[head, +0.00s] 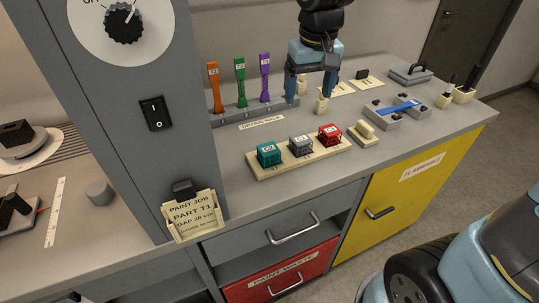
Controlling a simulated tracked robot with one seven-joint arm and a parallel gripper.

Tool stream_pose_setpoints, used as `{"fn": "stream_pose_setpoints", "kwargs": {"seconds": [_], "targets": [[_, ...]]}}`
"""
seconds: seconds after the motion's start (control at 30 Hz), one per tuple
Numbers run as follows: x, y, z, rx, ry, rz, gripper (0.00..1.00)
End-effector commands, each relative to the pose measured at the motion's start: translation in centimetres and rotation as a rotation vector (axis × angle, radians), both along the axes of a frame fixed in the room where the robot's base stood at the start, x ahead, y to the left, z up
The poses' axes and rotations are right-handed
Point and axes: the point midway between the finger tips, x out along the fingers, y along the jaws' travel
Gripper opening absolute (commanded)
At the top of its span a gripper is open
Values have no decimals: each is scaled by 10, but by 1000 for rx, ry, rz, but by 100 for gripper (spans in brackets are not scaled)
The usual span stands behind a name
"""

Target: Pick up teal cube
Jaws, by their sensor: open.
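The teal cube (268,154) is a lattice block with a label on its top. It sits at the left end of a cream tray (300,157), beside a grey cube (301,145) and a red cube (330,135). My gripper (307,98) points down over the counter, behind and to the right of the teal cube. Its two fingers are apart, on either side of a small cream post (322,104) as seen from here. I cannot tell whether they touch it. The teal cube is clear of the gripper.
A drying rack (255,111) with orange, green and purple bars stands behind the tray. A cream block (363,133) lies right of the tray. A grey fixture (398,112) with a blue bar is farther right. A tall grey panel (150,160) stands at left.

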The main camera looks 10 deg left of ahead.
Motion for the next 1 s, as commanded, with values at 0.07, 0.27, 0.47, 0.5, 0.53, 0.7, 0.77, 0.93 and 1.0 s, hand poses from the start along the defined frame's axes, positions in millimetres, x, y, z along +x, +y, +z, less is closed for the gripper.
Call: {"fn": "stream_pose_setpoints", "kwargs": {"seconds": [0.07, 0.27, 0.47, 0.5, 0.53, 0.7, 0.77, 0.93, 1.0], "targets": [[1, 28, -14, -13, 36, 45, 83], [-2, 75, -38, -34, 94, 112, 83], [-5, 92, -51, -44, 115, 136, 83], [-5, 92, -55, -43, 117, 137, 83], [-5, 93, -58, -44, 116, 137, 83], [-5, 92, -87, -45, 118, 137, 83], [-5, 92, -97, -45, 118, 137, 83], [-5, 92, -122, -44, 117, 137, 83], [-5, 92, -128, -44, 116, 137, 83]]}}
